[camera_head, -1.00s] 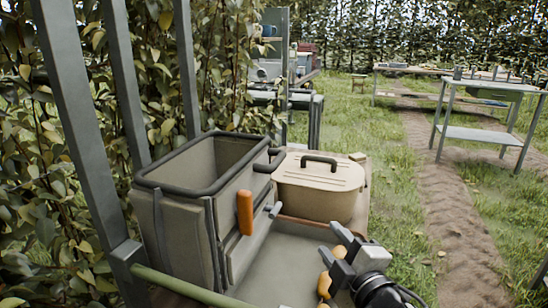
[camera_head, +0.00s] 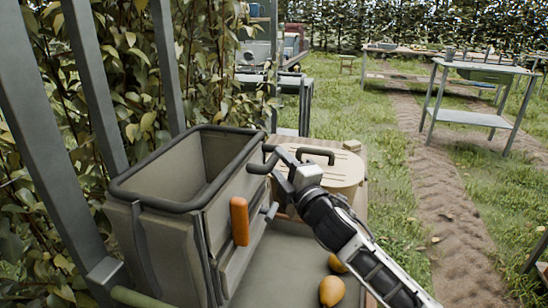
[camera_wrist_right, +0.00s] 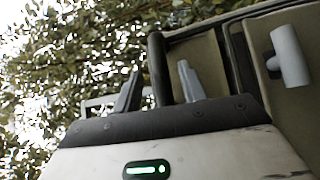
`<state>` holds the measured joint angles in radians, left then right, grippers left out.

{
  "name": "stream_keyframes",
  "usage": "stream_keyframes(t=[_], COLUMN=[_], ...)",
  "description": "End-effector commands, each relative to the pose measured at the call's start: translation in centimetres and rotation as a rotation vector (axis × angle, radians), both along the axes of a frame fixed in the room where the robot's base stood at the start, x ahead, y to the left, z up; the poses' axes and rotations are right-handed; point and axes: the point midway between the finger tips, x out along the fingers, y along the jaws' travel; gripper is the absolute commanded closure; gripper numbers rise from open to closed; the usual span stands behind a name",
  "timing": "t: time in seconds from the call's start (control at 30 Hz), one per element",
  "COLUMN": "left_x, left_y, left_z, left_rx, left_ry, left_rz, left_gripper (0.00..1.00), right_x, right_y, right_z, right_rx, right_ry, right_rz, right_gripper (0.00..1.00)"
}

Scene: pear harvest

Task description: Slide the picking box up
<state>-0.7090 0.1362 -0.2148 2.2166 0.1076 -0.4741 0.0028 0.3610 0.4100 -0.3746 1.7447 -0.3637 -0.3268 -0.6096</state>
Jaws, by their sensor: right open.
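The picking box (camera_head: 160,245) is grey-beige and open-topped with a dark rim, standing at the left of the head view. It has an orange grip (camera_head: 239,221) on its front face and a dark handle (camera_head: 257,168) at its right end. My right gripper (camera_head: 283,171) is at that handle, open. In the right wrist view a dark bar (camera_wrist_right: 157,65) shows between the two fingers of the gripper (camera_wrist_right: 160,88), with the box's wall to the right. I cannot tell whether the fingers touch the bar. My left gripper is not in view.
A beige lidded container (camera_head: 345,172) stands just behind my right gripper. Yellow pears (camera_head: 332,291) lie on the grey surface beside the box. Grey metal uprights (camera_head: 95,85) and a leafy hedge stand at the left. A table (camera_head: 480,115) is farther off at the right.

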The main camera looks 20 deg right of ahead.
Motion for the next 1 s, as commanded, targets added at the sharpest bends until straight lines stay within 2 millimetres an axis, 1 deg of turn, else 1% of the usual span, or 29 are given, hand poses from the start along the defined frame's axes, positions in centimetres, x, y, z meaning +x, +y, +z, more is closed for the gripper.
stream_keyframes(t=[0.03, 0.2, 0.33, 0.6, 0.63, 0.67, 0.7, 0.77, 0.9, 1.0], left_x=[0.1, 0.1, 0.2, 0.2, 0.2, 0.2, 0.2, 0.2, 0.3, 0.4], left_y=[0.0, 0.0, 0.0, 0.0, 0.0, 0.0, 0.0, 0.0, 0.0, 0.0], left_z=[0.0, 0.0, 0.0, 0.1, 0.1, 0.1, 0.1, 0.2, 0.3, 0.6], left_rx=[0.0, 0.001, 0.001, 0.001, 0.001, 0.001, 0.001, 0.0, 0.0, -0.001], left_ry=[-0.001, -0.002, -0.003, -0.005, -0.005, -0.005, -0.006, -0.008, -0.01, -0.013], left_rz=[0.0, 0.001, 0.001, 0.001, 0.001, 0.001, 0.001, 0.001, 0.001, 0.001], left_gripper=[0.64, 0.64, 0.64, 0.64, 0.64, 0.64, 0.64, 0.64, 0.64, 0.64], right_x=[1.0, 2.9, 3.5, 3.6, 3.6, 3.6, 3.6, 3.6, 3.6, 4.0], right_y=[0.2, 0.5, 0.7, 0.7, 0.7, 0.7, 0.7, 0.7, 0.7, 0.6], right_z=[0.3, 0.4, 0.5, 0.5, 0.5, 0.5, 0.5, 0.5, 0.5, 0.9], right_rx=[0.001, 0.001, 0.001, 0.001, 0.001, 0.001, 0.001, 0.001, 0.001, 0.0], right_ry=[-0.002, -0.001, 0.0, 0.0, 0.0, 0.0, 0.0, 0.0, 0.0, 0.0], right_rz=[-0.001, 0.0, 0.0, 0.0, 0.0, 0.0, 0.0, 0.0, 0.0, -0.001], right_gripper=[0.59, 0.59, 0.59, 0.59, 0.64, 0.72, 0.84, 1.0, 1.0, 1.0])
